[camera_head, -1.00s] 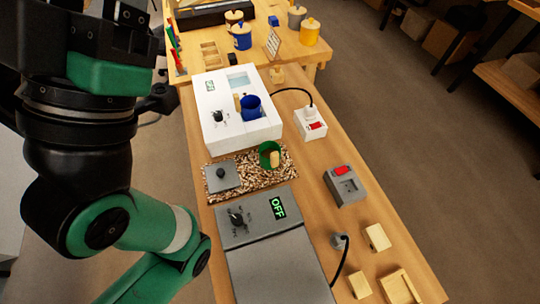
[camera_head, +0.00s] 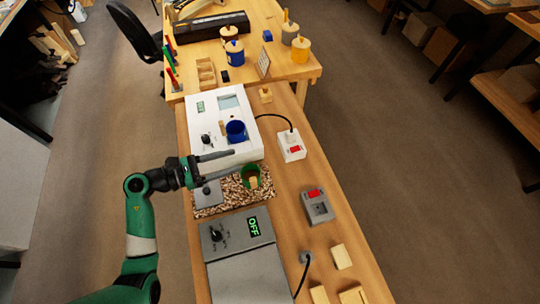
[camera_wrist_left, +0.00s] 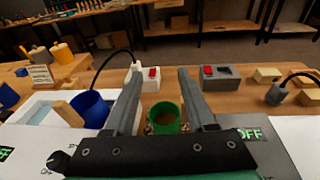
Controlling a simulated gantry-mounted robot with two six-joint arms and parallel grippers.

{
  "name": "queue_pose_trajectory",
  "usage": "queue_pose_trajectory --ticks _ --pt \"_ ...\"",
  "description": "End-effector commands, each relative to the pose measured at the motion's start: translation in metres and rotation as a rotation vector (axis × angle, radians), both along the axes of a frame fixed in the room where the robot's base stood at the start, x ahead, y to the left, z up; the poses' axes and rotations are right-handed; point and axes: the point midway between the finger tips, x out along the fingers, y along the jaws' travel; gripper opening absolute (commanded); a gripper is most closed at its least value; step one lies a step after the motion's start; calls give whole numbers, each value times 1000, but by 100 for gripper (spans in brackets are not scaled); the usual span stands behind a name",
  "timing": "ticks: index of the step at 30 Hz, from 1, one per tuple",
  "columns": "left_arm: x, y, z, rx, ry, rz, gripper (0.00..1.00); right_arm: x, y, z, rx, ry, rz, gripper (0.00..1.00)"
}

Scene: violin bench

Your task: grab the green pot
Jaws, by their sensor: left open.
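The green pot (camera_head: 250,177) stands on a bed of wood chips (camera_head: 235,198) between the white box and the grey box, with a light wooden piece at it. My left gripper (camera_head: 240,160) reaches in from the left, open and empty, its fingers pointing toward the pot's side of the bench. My right gripper is not in view.
A white box (camera_head: 222,112) with a blue pot (camera_head: 236,131) stands behind the chips. A grey box (camera_head: 240,242) reading OFF is in front. A grey lid-like block (camera_head: 207,194) lies left of the green pot. Red-switched boxes (camera_head: 317,206) stand to the right, with bare wood between.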

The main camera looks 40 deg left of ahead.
Motion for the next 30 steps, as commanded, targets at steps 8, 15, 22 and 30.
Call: queue_pose_trajectory --ticks 8,15,22,30 --pt "-48 -10 -70 90 209 -95 56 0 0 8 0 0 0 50" --pt "-20 -29 -84 91 206 -100 56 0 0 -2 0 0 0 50" --pt "3 -43 -92 90 204 -94 56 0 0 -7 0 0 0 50" --pt "22 -54 -102 90 204 -97 56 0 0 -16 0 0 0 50"
